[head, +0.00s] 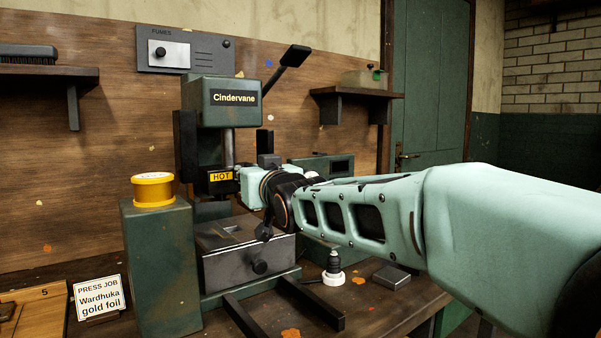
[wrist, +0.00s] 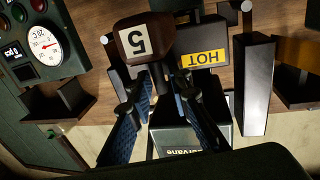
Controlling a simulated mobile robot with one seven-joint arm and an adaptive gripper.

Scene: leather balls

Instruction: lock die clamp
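My gripper (head: 254,186) is at the front of the Cindervane press (head: 222,105), beside its yellow HOT label (head: 221,176). The wrist view is upside down. In it, my two blue-padded fingers (wrist: 160,100) stand apart around the dark stem of a brown block marked 5 (wrist: 145,38). Whether the pads touch this stem is unclear. The HOT block (wrist: 202,40) is close behind, to the right of the 5 block. I cannot single out the die clamp with certainty; my gripper covers part of that area in the head view.
A green pedestal with a yellow foil roll (head: 153,189) stands left of the press. A grey drawer-like box (head: 245,250) with a black knob sits below my gripper. A gauge panel (wrist: 35,45) and a dark bar (wrist: 256,85) are near the fingers. A lever (head: 282,68) rises above.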

